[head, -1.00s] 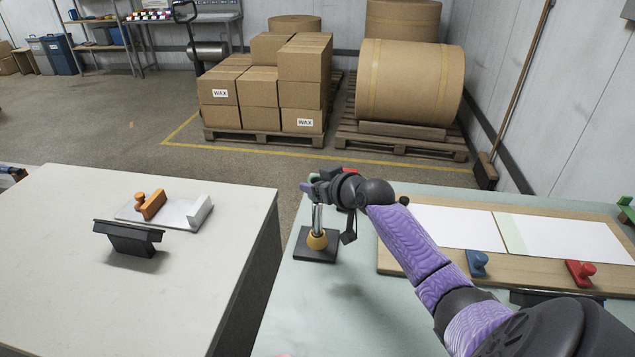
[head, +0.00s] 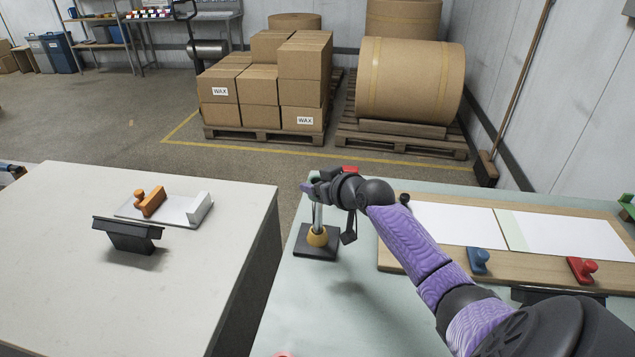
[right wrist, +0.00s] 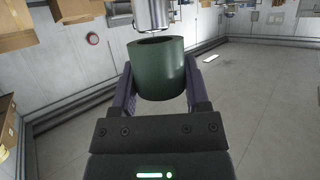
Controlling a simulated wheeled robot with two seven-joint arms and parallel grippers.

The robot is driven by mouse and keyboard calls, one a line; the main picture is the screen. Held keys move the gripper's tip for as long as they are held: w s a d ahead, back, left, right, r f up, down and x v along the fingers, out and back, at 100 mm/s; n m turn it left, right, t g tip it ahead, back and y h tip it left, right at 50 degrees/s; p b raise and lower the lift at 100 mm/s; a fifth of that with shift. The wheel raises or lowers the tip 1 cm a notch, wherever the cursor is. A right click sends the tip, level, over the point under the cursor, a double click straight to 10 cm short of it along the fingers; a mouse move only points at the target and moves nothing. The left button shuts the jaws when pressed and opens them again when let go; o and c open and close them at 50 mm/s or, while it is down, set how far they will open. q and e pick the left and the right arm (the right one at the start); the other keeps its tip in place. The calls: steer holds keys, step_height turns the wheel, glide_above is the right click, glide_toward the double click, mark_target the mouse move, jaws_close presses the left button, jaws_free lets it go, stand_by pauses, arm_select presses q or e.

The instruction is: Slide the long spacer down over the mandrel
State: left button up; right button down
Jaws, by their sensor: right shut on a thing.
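My right gripper (head: 313,184) is shut on the long spacer, a dark green hollow cylinder (right wrist: 160,72) between its fingers in the right wrist view. In the head view it is at the top of the mandrel, a metal post (head: 317,217) upright on a dark square base (head: 303,248). A yellow collar (head: 317,237) sits low around the post. In the right wrist view the metal mandrel end (right wrist: 152,14) is close to the spacer's open bore and looks apart from it. The fingers hide most of the spacer in the head view. My left gripper does not show clearly.
A wooden board (head: 395,254) with white sheets, a blue stamp-like tool (head: 478,261) and a red one (head: 581,270) lie to the right. The left table (head: 70,280) holds a grey plate with an orange tool (head: 149,201) and a black stand (head: 130,236). A gap separates the tables.

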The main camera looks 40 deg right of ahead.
steer(key=shift+f+b, duration=1.1)
steer(key=shift+f, duration=0.4)
jaws_free()
steer(key=p+v, duration=0.3)
steer(key=v, duration=0.7)
steer(key=shift+p, duration=0.4)
